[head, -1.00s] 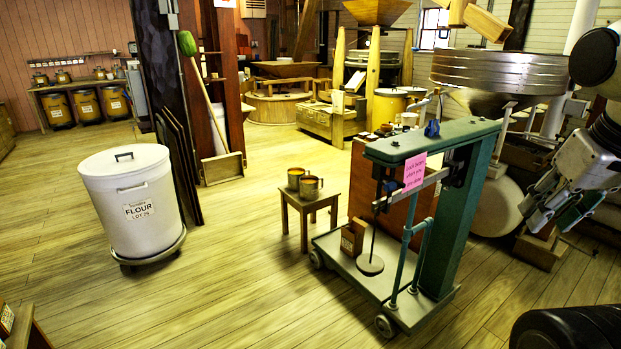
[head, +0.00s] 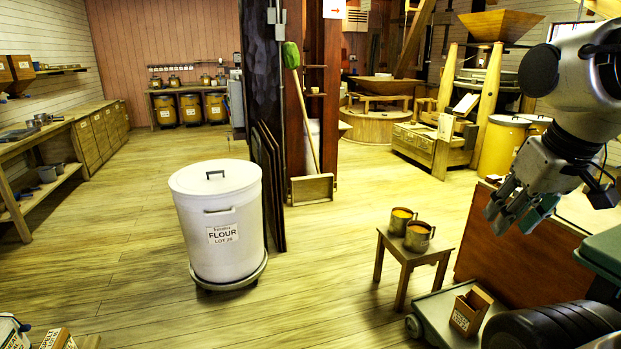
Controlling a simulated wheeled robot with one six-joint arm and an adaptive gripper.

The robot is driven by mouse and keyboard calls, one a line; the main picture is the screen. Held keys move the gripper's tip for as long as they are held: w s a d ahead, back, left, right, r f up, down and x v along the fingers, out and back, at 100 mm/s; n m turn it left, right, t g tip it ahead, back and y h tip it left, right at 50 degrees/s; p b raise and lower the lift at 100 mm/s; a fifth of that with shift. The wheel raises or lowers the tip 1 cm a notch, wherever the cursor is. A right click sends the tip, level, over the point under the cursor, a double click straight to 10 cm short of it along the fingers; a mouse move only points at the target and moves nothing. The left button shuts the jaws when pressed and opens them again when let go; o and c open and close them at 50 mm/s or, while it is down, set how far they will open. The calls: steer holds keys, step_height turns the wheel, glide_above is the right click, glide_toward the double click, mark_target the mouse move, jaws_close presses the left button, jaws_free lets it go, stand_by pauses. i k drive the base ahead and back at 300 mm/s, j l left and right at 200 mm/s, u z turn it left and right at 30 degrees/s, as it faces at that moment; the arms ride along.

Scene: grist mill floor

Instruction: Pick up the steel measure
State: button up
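Two handled metal measures stand on a small wooden stool (head: 411,256), right of centre in the head view. I cannot tell from here which one is steel. My gripper (head: 515,208) hangs at the right, above and to the right of the stool, well apart from both measures. Its fingers appear spread, with nothing visible between them.
A white flour bin (head: 219,220) on a wheeled base stands left of the stool. The platform scale's base (head: 440,312), carrying a small wooden box (head: 467,315), is close at the stool's right. Shelves with grey vessels (head: 47,174) line the left wall. The floor between is clear.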

mark_target(418, 237)
steer(key=i+j+z, duration=0.15)
steer(key=i, duration=0.4)
steer(key=i+z, duration=0.15)
steer(key=i, duration=0.45)
steer(key=i+j+z, duration=0.1)
steer(key=i+j, duration=0.2)
steer(key=i, duration=0.25)
steer(key=i+j+z, duration=0.2)
steer(key=i+z, duration=0.25)
steer(key=i+j+z, duration=0.35)
steer(key=z, duration=0.15)
steer(key=i+j+z, duration=0.3)
steer(key=j+z, duration=0.15)
